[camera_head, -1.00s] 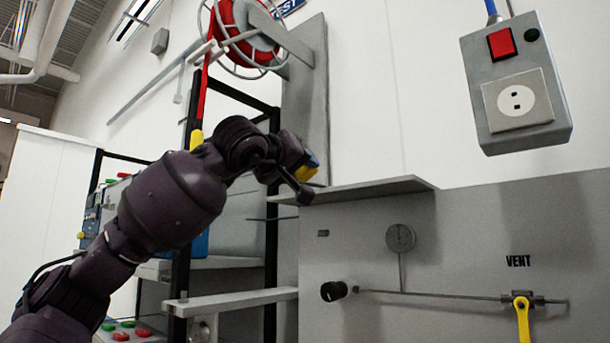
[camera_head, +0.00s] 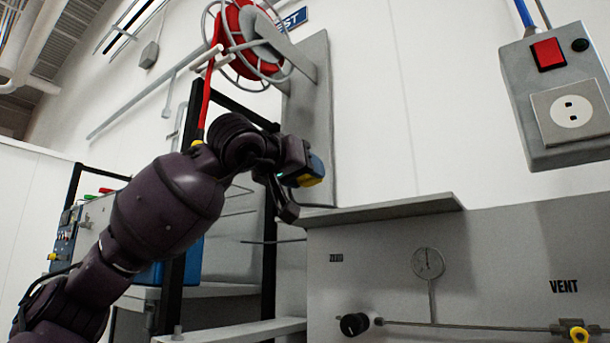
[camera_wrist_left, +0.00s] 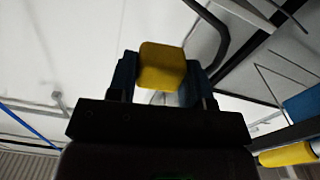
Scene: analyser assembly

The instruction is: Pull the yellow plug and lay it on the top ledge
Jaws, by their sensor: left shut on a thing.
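The yellow plug (camera_wrist_left: 162,66) sits between the blue fingers of my left gripper (camera_wrist_left: 160,80) in the left wrist view. In the head view my left gripper (camera_head: 308,170) is shut on the plug, with a bit of yellow (camera_head: 311,181) showing. It holds the plug in the air above the left end of the grey top ledge (camera_head: 390,208), apart from it. The ledge's upper face is barely visible from this low angle. My right gripper is not in view.
A grey socket box (camera_head: 555,95) with a red switch (camera_head: 548,54) hangs at upper right. A red hose reel (camera_head: 240,35) is above my arm. A gauge (camera_head: 428,263), black knob (camera_head: 354,324) and yellow valve handle (camera_head: 579,335) are on the panel below the ledge.

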